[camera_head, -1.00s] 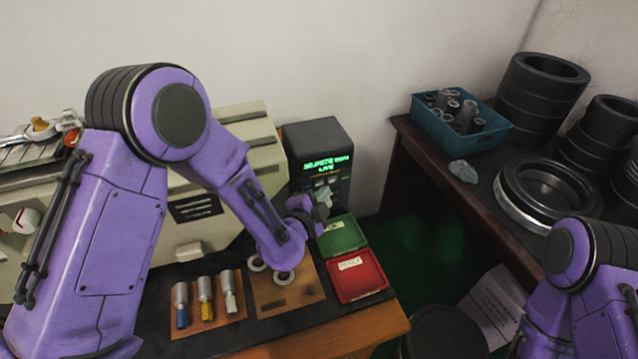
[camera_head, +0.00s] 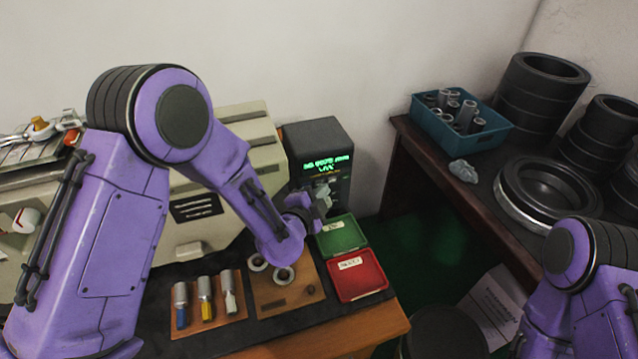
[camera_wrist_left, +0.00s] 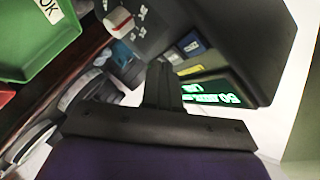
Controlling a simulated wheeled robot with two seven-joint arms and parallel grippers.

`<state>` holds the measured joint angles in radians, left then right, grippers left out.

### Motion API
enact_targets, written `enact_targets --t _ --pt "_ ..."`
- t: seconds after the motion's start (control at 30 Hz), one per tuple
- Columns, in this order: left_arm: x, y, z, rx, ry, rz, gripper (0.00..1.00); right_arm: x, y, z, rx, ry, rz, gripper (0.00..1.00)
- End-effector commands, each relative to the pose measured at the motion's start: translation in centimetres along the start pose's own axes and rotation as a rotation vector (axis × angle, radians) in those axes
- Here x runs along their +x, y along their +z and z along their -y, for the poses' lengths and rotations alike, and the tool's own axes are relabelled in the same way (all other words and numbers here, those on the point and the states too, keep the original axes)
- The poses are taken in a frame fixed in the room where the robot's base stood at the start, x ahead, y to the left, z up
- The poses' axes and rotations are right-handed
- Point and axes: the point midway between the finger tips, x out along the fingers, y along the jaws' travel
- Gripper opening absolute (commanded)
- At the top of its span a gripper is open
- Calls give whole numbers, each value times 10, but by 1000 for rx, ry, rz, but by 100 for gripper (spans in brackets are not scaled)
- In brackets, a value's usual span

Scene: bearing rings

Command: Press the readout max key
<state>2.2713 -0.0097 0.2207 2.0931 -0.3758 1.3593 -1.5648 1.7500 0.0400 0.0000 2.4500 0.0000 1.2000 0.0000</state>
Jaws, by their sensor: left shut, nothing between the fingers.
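The readout (camera_head: 336,136) is a black box with a lit green display, standing behind the workbench's coloured trays. In the left wrist view its dark face (camera_wrist_left: 240,50) fills the upper right, with the green digits (camera_wrist_left: 212,97) and several small keys, one blue (camera_wrist_left: 192,44). I cannot read which key is the max key. My left gripper (camera_head: 324,199) is in front of the lower readout face. In the left wrist view its shut, empty fingers (camera_wrist_left: 163,72) point toward the keys; contact cannot be told. The right gripper is not in view; only part of my right arm shows.
A green tray (camera_head: 342,236) and a red tray (camera_head: 358,275) lie below the left gripper. Rings (camera_head: 284,275) sit on a wooden board, beside several coloured-handled gauges (camera_head: 205,298). A side table holds a teal bin (camera_head: 440,130) and black rings (camera_head: 548,195).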

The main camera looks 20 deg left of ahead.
Motion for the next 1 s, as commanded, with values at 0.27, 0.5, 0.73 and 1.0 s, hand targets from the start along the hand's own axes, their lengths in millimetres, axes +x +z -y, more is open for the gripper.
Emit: enact_targets --t 0.27,0.5,0.73,1.0 --pt "2 2 2 1 0 0 0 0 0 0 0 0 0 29" --pt "4 3 4 1 -1 0 0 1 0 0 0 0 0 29" --pt "5 4 4 0 -1 0 0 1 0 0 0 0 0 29" --pt "0 0 -1 1 1 0 0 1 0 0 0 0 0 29"
